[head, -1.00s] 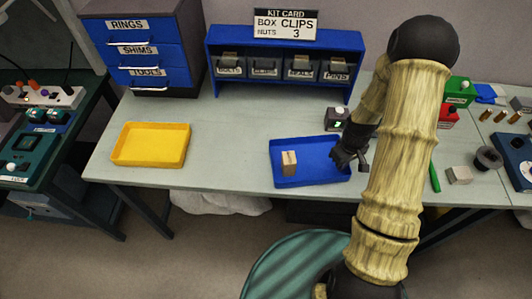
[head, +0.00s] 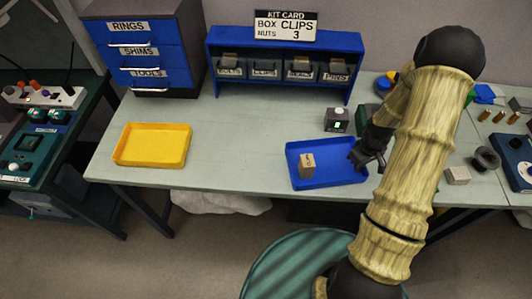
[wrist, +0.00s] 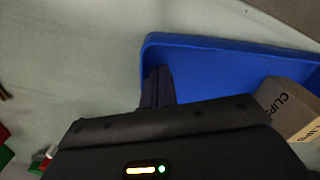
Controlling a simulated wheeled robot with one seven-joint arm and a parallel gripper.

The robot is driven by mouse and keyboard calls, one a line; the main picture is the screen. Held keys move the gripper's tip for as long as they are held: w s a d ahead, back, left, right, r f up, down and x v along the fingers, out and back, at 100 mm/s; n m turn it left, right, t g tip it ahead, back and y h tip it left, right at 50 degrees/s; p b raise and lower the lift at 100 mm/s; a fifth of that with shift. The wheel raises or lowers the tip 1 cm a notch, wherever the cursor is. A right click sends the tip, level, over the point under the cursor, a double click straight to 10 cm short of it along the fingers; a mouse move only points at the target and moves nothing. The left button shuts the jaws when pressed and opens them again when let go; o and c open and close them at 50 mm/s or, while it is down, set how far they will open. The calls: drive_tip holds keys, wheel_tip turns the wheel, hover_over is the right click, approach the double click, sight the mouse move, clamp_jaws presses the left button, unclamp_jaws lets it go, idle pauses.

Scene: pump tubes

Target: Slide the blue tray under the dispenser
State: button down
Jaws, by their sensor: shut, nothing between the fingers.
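The blue tray (head: 335,175) lies on the bench right of the middle, slightly turned. It also shows in the wrist view (wrist: 215,65). A small tan box marked CLIPS (head: 307,165) stands in its left part, and shows in the wrist view (wrist: 292,108). My gripper (head: 358,160) is shut and empty, its tips low at the tray's right end. In the wrist view the fingers (wrist: 157,88) overlap the tray's wall; exact contact is hidden. A blue rack (head: 284,87) with several labelled bins stands behind the tray; I cannot tell for certain that it is the dispenser.
A small dark box with a green light (head: 337,121) stands just behind the tray. A yellow tray (head: 150,145) lies at the left. A grey block (head: 457,175) and a dark ring (head: 487,158) lie at the right. The bench between the trays is clear.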

drive_tip(key=shift+d, duration=0.55)
drive_tip(key=shift+s+d+p, duration=0.1)
drive_tip(key=shift+d+p, duration=0.65)
drive_tip(key=shift+d, duration=2.75)
drive_tip(key=shift+s+d+p, duration=0.15)
drive_tip(key=shift+d+p, duration=0.45)
drive_tip(key=shift+d, duration=2.9)
drive_tip(key=shift+d, duration=1.4)
drive_tip(key=shift+a, duration=1.1)
